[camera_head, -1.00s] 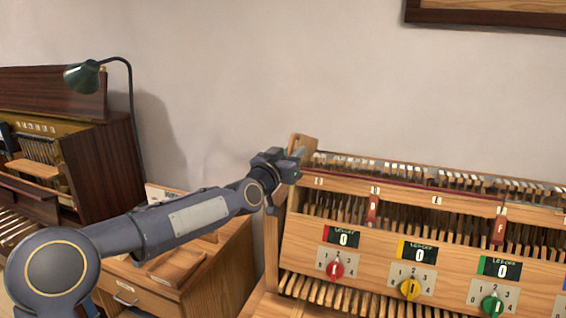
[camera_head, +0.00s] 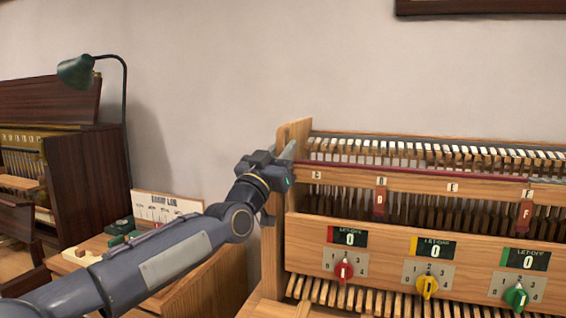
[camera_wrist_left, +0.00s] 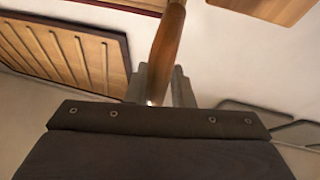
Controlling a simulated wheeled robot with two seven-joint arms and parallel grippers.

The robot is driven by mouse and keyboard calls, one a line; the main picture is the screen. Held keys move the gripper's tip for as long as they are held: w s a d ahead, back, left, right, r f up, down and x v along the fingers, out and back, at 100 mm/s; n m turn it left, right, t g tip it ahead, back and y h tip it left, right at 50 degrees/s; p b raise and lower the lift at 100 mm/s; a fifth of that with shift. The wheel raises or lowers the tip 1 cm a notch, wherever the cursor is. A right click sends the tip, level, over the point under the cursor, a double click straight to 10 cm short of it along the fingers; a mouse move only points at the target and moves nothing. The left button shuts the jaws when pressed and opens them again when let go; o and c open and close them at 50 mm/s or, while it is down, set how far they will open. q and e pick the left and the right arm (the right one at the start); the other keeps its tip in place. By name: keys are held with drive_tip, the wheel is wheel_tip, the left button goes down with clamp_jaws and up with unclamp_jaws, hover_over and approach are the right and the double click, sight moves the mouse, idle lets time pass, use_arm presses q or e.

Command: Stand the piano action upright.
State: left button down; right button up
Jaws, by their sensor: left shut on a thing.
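The piano action (camera_head: 450,185) is a wooden frame with rows of hammers, lettered tags, dials and small displays, on the right of the head view. It looks nearly upright on its stand. My left gripper (camera_head: 285,165) is at the frame's upper left end, by the wooden side post (camera_head: 293,130). My right gripper is not in view.
A low wooden cabinet (camera_head: 205,297) with a room log card (camera_head: 167,207) and small green items stands left of the action. A dark upright piano (camera_head: 90,170) and a green lamp (camera_head: 77,70) are farther left. A plain wall is behind.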

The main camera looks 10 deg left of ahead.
use_arm(q)
drive_tip(key=shift+s+d+f, duration=0.15)
drive_tip(key=shift+d+f, duration=0.15)
drive_tip(key=shift+d, duration=0.15)
drive_tip(key=c, duration=1.6)
unclamp_jaws()
drive_tip(key=shift+c, duration=0.2)
drive_tip(key=shift+o, duration=1)
drive_tip(key=shift+s+r, duration=0.1)
drive_tip(key=shift+s, duration=0.05)
drive_tip(key=shift+o, duration=0.2)
drive_tip(key=shift+a, duration=0.1)
drive_tip(key=shift+r, duration=0.1)
drive_tip(key=shift+a, duration=0.15)
